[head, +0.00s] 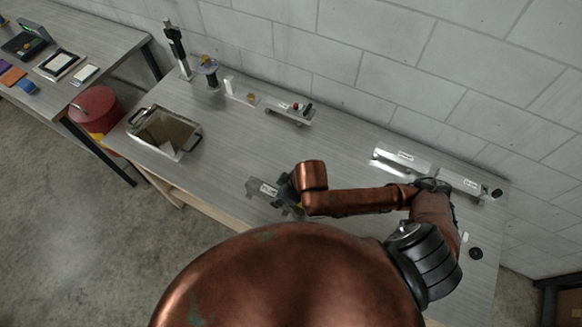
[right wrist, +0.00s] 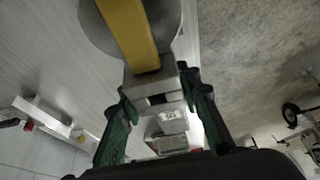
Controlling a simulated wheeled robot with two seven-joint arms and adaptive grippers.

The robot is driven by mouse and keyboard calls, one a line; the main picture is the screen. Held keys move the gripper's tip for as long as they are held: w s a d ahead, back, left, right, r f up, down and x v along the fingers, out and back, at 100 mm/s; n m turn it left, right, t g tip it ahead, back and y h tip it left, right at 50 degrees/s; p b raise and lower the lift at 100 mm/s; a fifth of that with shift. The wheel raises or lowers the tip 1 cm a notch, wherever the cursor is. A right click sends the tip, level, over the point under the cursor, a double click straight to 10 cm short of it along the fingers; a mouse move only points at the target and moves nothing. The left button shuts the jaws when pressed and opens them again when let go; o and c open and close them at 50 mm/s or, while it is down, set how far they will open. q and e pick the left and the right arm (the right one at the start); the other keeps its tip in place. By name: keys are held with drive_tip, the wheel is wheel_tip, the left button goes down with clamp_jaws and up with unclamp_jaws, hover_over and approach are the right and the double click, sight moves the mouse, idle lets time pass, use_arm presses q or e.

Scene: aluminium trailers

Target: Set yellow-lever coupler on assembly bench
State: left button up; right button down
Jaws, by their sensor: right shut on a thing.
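The yellow-lever coupler (right wrist: 155,86) is a grey metal piece with a yellow lever (right wrist: 124,32) and a small white label. In the head view its labelled grey body (head: 262,188) shows near the front edge of the assembly bench (head: 235,150), though the lever cannot be made out there. My right gripper (right wrist: 160,108) is shut on the coupler, with its green-padded fingers on both sides; it also shows in the head view (head: 284,192). Whether the coupler touches the bench top is unclear. My left gripper is out of view.
A metal tray (head: 193,145) stands on the bench's left part. A post (head: 177,48) and a small fixture (head: 210,70) stand behind it. Labelled rails (head: 400,163) lie at the back right. A red bin (head: 95,112) stands left of the bench. The bench middle is clear.

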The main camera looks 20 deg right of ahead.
drive_tip(key=shift+w+d+f+b, duration=0.55)
drive_tip(key=shift+w+d+f, duration=0.25)
drive_tip(key=shift+w+f, duration=1.35)
drive_tip(key=shift+w+d+f+b, duration=0.5)
drive_tip(key=shift+w+d+f, duration=0.25)
drive_tip(key=shift+w+f, duration=1.4)
drive_tip(key=shift+w+d+f+b, duration=0.55)
drive_tip(key=shift+w+d+f, duration=0.25)
drive_tip(key=shift+w+f, duration=1.35)
drive_tip(key=c, duration=1.4)
unclamp_jaws()
drive_tip(key=shift+s+f, duration=0.1)
drive_tip(key=shift+f, duration=0.05)
drive_tip(key=v, duration=1.2)
